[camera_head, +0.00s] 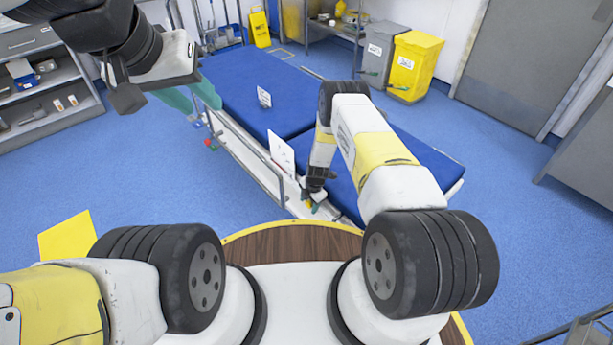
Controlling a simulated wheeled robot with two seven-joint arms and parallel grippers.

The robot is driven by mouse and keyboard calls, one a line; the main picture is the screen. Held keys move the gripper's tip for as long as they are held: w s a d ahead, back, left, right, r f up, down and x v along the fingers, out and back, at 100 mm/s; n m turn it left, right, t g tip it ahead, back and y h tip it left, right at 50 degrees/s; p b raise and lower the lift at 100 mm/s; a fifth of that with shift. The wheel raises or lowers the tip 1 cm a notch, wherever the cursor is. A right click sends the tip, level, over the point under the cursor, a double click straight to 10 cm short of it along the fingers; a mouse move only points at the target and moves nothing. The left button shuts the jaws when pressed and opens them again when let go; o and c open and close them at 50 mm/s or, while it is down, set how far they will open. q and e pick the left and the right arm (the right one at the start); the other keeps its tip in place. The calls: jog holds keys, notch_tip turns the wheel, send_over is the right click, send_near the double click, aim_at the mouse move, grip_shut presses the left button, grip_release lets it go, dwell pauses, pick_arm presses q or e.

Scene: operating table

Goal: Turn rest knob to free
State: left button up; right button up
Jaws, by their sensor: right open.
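The operating table has blue mattress sections (245,90) and a pale side rail (250,160) facing me. My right gripper (313,190) points down at the near side of the table, by the rail's near end. The jaws are open, but they are small and dark in this view. Small coloured knobs (313,207) show just below it; I cannot tell whether it touches one. More small knobs (211,145) sit further along the rail. I cannot tell which knob is the rest knob, nor its setting. My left gripper (125,98) hangs at the upper left, away from the knobs; its jaws are unclear.
A white sign (282,152) stands at the rail beside my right gripper. A smaller label (264,97) stands on the mattress. Teal pieces (175,101) show beside my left gripper. A shelf unit (45,85) is at left, with yellow (415,62) and grey bins (380,55) behind. Blue floor right of the table is clear.

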jog(key=shift+c, duration=0.2)
grip_shut()
jog(key=shift+w+a+g+h, duration=0.2)
jog(key=shift+g+h, duration=0.1)
jog(key=shift+g, duration=0.1)
jog(key=shift+w+a+f+g+h, duration=0.1)
jog(key=shift+g+h, duration=0.45)
jog(key=shift+g, duration=0.2)
jog(key=shift+w+a+f+g+h, duration=0.1)
jog(key=shift+g+h, duration=0.45)
jog(key=shift+g, duration=0.2)
jog(key=shift+r+g+h, duration=0.2)
jog(key=shift+g+h, duration=0.1)
jog(key=shift+g, duration=0.1)
jog(key=shift+o, duration=0.2)
grip_release()
jog(key=shift+d, duration=0.1)
jog(key=shift+r, duration=0.1)
